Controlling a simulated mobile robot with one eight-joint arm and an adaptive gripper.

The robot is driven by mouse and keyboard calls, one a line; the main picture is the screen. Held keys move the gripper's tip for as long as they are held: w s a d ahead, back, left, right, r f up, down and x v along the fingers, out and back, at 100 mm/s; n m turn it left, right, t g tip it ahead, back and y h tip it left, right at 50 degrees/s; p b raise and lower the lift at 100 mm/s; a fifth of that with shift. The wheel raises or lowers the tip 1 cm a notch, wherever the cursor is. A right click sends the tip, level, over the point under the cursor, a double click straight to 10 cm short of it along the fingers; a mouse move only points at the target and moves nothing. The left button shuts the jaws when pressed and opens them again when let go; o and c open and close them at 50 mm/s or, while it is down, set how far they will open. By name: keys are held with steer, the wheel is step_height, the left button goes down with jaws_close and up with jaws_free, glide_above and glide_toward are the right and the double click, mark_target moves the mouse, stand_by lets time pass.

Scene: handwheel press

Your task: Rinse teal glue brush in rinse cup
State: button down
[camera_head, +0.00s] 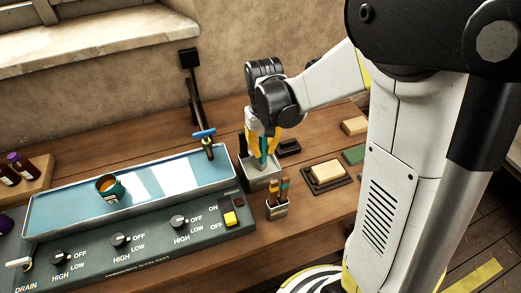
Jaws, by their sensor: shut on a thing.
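My gripper (264,148) is shut on a teal brush (264,153), which it holds roughly upright with the lower end pointing down. A grey square-sided container (262,185) stands directly below it, right of the metal bath. It may be the rinse cup. The brush's lower end is over or inside the container's opening; I cannot tell how deep. A small grey holder (277,211) with several brushes stands just in front of the container.
The long shallow bath (160,180) has a blue-handled tap (204,134) at its right end and a knobbed control panel (130,245) in front. A pale block (326,171) lies on a dark tray to the right. Dark bottles (20,163) stand at far left.

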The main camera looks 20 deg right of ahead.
mark_target(260, 135)
steer(key=shift+d, duration=0.1)
steer(key=shift+a, duration=0.55)
stand_by(0.3)
steer(key=shift+r, duration=0.15)
steer(key=shift+r+p, duration=2.4)
steer(key=shift+r, duration=0.95)
